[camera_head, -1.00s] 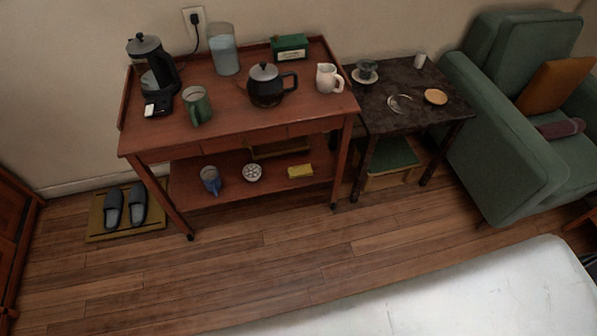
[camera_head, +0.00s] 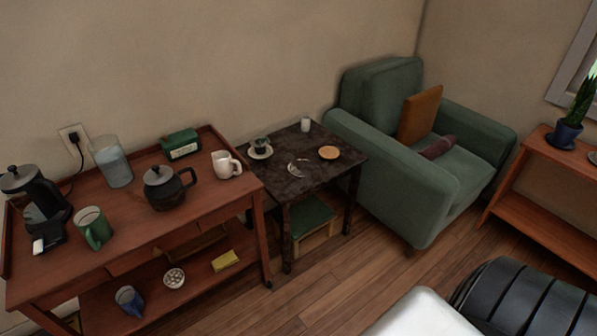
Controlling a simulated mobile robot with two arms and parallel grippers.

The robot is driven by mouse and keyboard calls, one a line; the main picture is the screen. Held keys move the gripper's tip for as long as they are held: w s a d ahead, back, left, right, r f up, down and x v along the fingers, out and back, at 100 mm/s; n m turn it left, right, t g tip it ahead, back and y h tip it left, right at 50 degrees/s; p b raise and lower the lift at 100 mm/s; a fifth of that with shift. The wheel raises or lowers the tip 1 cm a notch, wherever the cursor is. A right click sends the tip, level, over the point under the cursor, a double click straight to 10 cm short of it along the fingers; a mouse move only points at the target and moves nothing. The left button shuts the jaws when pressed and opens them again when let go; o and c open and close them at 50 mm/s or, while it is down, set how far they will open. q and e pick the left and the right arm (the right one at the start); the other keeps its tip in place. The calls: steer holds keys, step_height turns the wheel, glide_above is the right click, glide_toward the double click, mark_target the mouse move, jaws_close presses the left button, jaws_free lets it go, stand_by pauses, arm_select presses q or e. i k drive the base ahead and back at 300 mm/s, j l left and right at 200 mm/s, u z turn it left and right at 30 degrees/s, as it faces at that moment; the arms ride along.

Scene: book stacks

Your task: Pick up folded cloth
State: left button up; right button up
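A small yellow folded cloth (camera_head: 225,261), or something much like one, lies on the lower shelf of the reddish wooden cart. A maroon rolled item (camera_head: 437,147), perhaps fabric, lies on the seat of the green armchair. Neither of my grippers is in view.
The wooden cart (camera_head: 215,207) carries a kettle, mugs and a white jug on top; a blue mug (camera_head: 129,300) and a white round dish (camera_head: 174,277) share its lower shelf. A dark side table (camera_head: 325,174) and green armchair (camera_head: 385,190) stand right of it.

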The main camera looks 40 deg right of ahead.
mark_target(229, 259)
steer(key=i+j+z, duration=0.35)
steer(key=j, duration=0.2)
steer(key=i+j+z, duration=0.15)
steer(key=j, duration=0.15)
steer(key=i+j+z, duration=0.15)
steer(key=j, duration=0.2)
steer(key=k, duration=0.05)
